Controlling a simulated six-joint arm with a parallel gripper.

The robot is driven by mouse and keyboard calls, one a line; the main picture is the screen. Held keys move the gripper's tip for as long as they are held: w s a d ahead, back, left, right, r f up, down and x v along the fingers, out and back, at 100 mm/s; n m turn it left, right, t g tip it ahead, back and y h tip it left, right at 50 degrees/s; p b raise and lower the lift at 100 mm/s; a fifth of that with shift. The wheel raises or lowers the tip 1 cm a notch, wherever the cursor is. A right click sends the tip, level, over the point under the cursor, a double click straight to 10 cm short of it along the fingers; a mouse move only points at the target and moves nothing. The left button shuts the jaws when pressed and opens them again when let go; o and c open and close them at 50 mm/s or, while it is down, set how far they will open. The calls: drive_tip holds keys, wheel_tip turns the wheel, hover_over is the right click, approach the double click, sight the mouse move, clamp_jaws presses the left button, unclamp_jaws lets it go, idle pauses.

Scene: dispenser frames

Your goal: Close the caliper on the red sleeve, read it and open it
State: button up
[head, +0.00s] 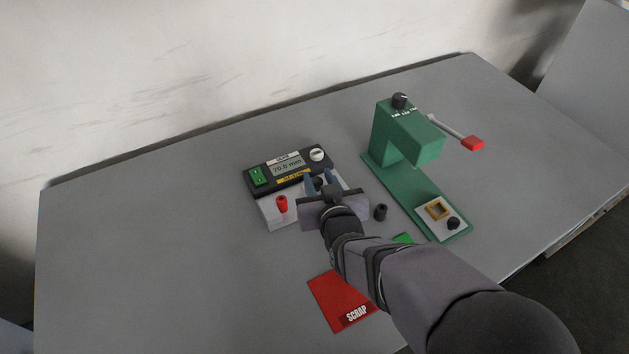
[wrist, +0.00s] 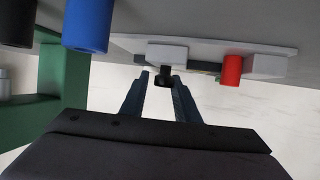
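The red sleeve (head: 282,204) stands upright on the pale caliper base, at its left end in the head view. In the wrist view the red sleeve (wrist: 232,70) is beside one pale jaw block (wrist: 266,66), and a gap separates it from the other jaw block (wrist: 167,52). My gripper (head: 319,180) is over the caliper's right part. In the wrist view my gripper (wrist: 160,78) has its fingers apart, with a small black knob (wrist: 163,76) between the tips and a slight gap on one side.
A green press (head: 400,150) with a red-tipped lever (head: 472,143) stands to the right. A black cylinder (head: 381,212) stands between it and my gripper. A blue cylinder (wrist: 88,24) shows in the wrist view. A red SCRAP mat (head: 335,300) lies in front. The table's left side is clear.

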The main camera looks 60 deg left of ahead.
idle(0.5)
drive_tip(key=shift+b+v, duration=0.4)
drive_tip(key=shift+v, duration=3.3)
